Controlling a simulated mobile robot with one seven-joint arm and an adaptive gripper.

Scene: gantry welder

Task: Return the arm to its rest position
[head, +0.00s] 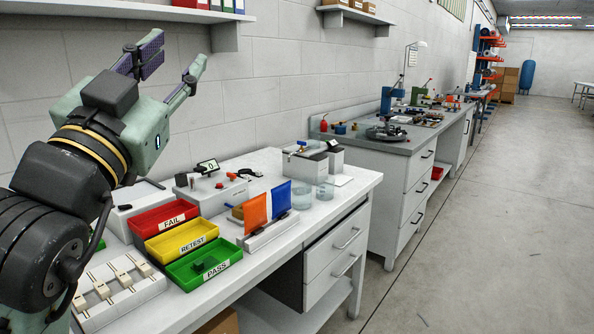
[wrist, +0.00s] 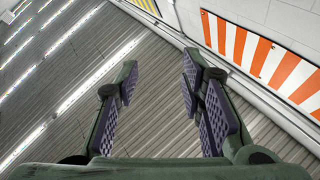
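My gripper (head: 170,68) is raised at the upper left of the head view, above the white table and in front of the block wall. Its fingers point up and to the right, spread apart with nothing between them. In the wrist view my gripper (wrist: 157,85) also shows open and empty, with a clear gap between the dark finger pads. Behind it there are only ceiling lights and wall panels. My arm is bent up at the left edge of the head view, and its lower part hides some of the table's left side.
Red (head: 160,216), yellow (head: 180,238) and green (head: 203,266) trays stand on the white table (head: 345,190) below my gripper. A dark object lies in the green tray. A wall shelf (head: 150,10) runs above and behind. The floor (head: 470,230) at right is clear.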

